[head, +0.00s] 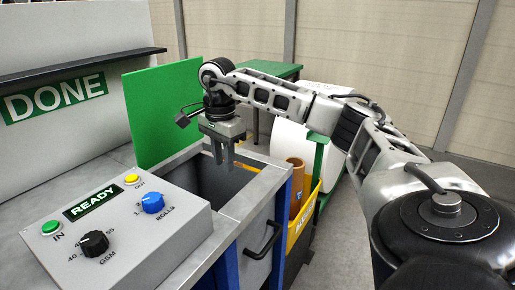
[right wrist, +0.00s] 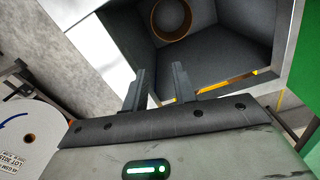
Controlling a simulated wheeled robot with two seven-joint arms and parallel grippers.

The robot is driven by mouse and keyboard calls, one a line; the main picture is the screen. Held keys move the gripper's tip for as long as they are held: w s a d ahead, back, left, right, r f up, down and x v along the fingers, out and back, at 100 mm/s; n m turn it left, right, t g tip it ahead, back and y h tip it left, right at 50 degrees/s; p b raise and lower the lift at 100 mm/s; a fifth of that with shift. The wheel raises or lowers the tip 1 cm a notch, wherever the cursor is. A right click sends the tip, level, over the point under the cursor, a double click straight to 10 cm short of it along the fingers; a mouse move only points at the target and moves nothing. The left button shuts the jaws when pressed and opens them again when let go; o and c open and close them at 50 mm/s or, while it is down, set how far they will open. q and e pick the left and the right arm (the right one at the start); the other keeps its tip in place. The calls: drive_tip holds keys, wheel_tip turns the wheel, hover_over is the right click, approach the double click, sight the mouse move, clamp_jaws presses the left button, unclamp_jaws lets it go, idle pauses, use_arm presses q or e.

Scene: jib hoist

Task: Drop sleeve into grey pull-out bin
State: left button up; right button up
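The grey pull-out bin (head: 262,243) stands pulled out at the counter's front, with a dark handle on its face. Its dark inside (right wrist: 225,60) fills the upper right wrist view. A brown ring-shaped sleeve end (right wrist: 172,18) shows within that cavity, near the top edge; whether it stands or lies I cannot tell. My right gripper (head: 221,158) hangs fingers down above the bin opening. Its two fingers (right wrist: 158,88) are apart with nothing between them. The sleeve is hidden in the head view. My left gripper is out of view.
A control box (head: 130,225) with buttons and knobs stands on the counter at left. A green panel (head: 160,110) rises behind the bin. A yellow holder (head: 303,232) with brown tubes (head: 296,180) is right of the bin, near a large white roll (head: 295,138).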

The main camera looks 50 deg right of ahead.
wheel_tip(320, 180, up, 12)
drive_tip(key=p, duration=0.3)
idle(0.4)
